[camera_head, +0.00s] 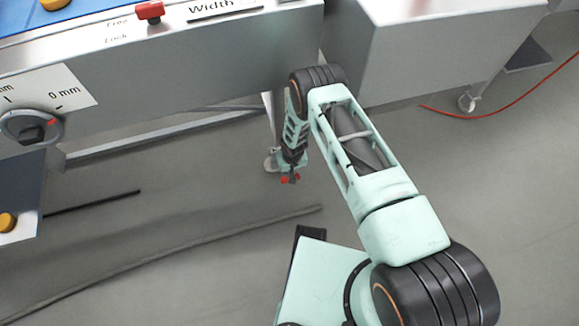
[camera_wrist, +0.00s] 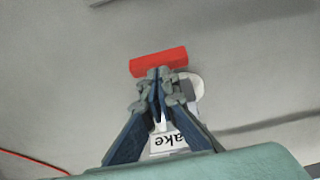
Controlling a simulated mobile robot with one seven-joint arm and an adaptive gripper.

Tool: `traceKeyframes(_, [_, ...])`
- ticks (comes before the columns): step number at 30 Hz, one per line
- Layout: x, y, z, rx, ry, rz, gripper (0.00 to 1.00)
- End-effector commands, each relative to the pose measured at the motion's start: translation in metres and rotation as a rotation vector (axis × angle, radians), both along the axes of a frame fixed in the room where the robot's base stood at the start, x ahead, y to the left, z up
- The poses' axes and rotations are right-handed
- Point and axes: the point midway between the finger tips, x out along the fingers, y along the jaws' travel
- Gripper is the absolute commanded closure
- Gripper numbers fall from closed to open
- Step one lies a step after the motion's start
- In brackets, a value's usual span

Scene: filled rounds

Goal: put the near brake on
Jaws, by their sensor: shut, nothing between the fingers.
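The near brake is a red bar-shaped pedal (camera_wrist: 158,61) at a caster under the machine. In the wrist view it lies level across the picture, just beyond my fingertips. In the head view only small bits of its red (camera_head: 285,181) show around my gripper (camera_head: 290,176). My gripper (camera_wrist: 159,77) is shut and empty, pointing down at the pedal. I cannot tell if the fingertips touch it. The pale caster wheel (camera_wrist: 192,86) is partly hidden behind the fingers; it also shows in the head view (camera_head: 271,161). A white label (camera_wrist: 168,143) reading "ake" is partly covered by my fingers.
The grey machine body (camera_head: 200,75) is above and left of my gripper, with a red Free/Lock lever (camera_head: 150,11) and a dial (camera_head: 32,128). Another caster (camera_head: 467,102) stands far right by a red cable (camera_head: 500,107). A grey cable (camera_head: 200,234) crosses the otherwise open floor.

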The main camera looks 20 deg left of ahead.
Motion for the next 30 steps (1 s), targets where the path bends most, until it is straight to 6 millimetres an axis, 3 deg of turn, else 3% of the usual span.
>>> traceKeyframes(30, [-0.008,-0.004,-0.014,0.035,-0.058,0.002,1.00])
